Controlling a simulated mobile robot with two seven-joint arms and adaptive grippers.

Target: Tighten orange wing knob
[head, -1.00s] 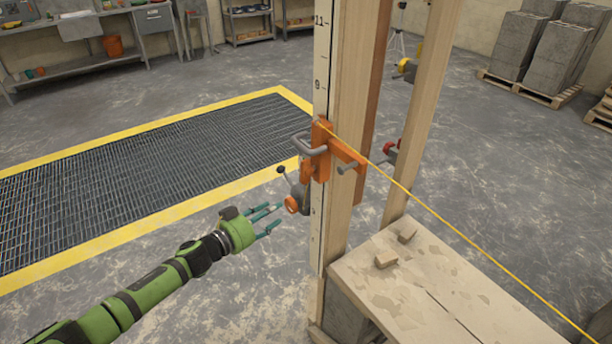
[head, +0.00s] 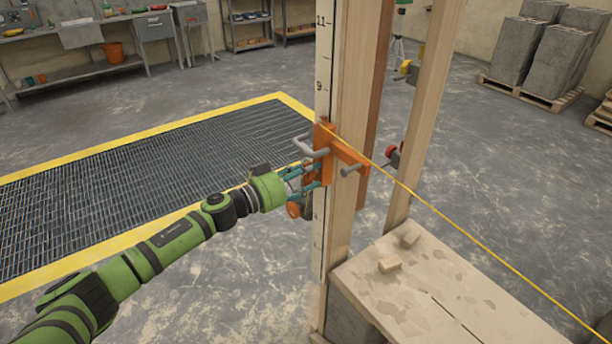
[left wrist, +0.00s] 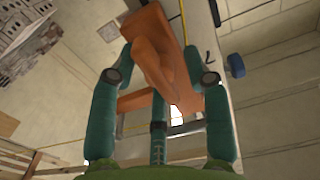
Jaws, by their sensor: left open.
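An orange bracket (head: 322,136) with a grey handle (head: 309,147) is fixed to the upright wooden post. My left gripper (head: 314,178) is at the bracket's left side, just below the handle, with its fingers pointing toward the post. In the left wrist view my left gripper (left wrist: 158,78) is open, its green fingers on both sides of an orange wing-shaped part (left wrist: 150,62), which looks like the wing knob. Contact cannot be told. A rounded orange part (head: 293,209) shows just under the fingers in the head view, partly hidden. My right gripper is not in view.
A measuring scale (head: 323,60) runs down the post. A taut yellow line (head: 450,227) runs from the bracket to the lower right. A board (head: 440,290) with small wood blocks lies at the post's foot.

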